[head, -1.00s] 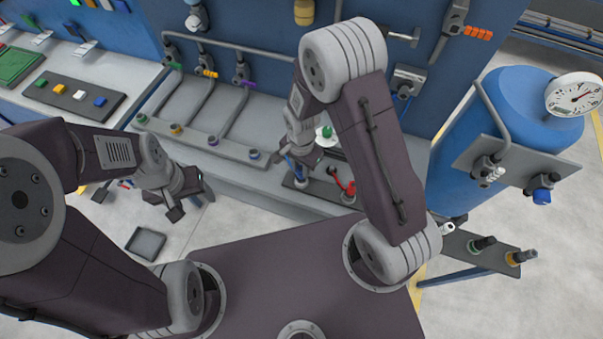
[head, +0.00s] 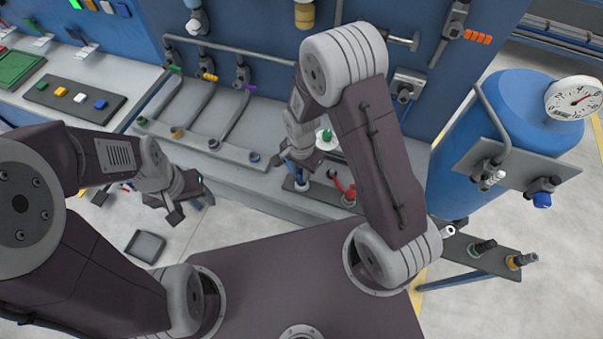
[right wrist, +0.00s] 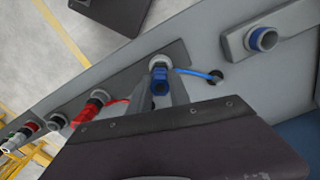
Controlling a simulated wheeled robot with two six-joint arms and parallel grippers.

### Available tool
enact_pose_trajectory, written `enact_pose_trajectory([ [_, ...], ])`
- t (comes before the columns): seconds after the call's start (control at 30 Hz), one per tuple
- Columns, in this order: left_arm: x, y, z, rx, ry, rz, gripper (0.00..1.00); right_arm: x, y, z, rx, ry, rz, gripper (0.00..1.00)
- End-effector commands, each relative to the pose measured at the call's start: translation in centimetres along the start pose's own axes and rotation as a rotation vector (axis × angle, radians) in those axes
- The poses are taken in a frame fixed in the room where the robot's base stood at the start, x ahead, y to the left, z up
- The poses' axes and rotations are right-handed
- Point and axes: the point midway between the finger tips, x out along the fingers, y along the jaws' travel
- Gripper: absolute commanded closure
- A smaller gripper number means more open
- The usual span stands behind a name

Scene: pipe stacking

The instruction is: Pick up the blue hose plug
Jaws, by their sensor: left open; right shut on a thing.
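The blue hose plug (right wrist: 160,80) shows in the right wrist view, with a blue hose (right wrist: 195,74) running from it to a dark hole in the grey panel. It is at a round grey socket (right wrist: 160,62); I cannot tell whether it is seated in it or just clear. My right gripper (right wrist: 163,92) is shut on the plug, its grey fingers on either side. In the head view the right gripper (head: 291,166) is over the low bench and mostly hides the plug. My left gripper (head: 180,200) is open and empty, above the floor at the left.
A red plug (right wrist: 90,106) with a red hose sits beside the blue one. A blue-ringed port (right wrist: 263,39) is on the panel to the right. The head view shows a blue tank (head: 510,110) with a gauge at the right and a dark tray (head: 145,246) on the floor.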

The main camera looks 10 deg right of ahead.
Motion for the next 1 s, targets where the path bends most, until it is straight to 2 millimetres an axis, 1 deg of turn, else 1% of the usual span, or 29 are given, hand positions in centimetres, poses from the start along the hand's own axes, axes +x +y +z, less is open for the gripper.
enact_pose_trajectory([
  [0.13, 0.1, 0.0, 0.0, 0.0, 0.0, 0.0, 0.36, -1.6, -0.1, -0.1, 0.0, 0.002, -0.005, 1.0],
  [0.27, 0.3, 0.0, 0.0, 0.0, 0.0, 0.0, 0.36, -4.0, -0.2, -0.1, 0.0, 0.004, -0.008, 1.0],
  [0.37, 0.6, 0.0, 0.1, 0.0, 0.0, 0.0, 0.36, -5.1, 1.9, 0.8, 0.001, 0.002, -0.004, 1.0],
  [0.6, 0.8, 0.0, 0.1, 0.0, 0.0, 0.0, 0.36, -8.8, 7.3, 3.1, 0.0, 0.004, -0.007, 1.0],
  [0.7, 0.9, 0.0, 0.1, 0.0, 0.0, 0.0, 0.36, -9.7, 9.0, 3.8, 0.0, 0.004, -0.007, 1.0],
  [0.83, 1.2, 0.0, 0.1, 0.0, 0.0, 0.0, 0.36, -10.4, 10.2, 4.3, 0.0, 0.003, -0.005, 1.0],
  [1.0, 1.3, 0.0, 0.1, 0.0, 0.0, 0.0, 0.36, -10.8, 10.7, 4.5, 0.0, 0.002, -0.003, 1.0],
])
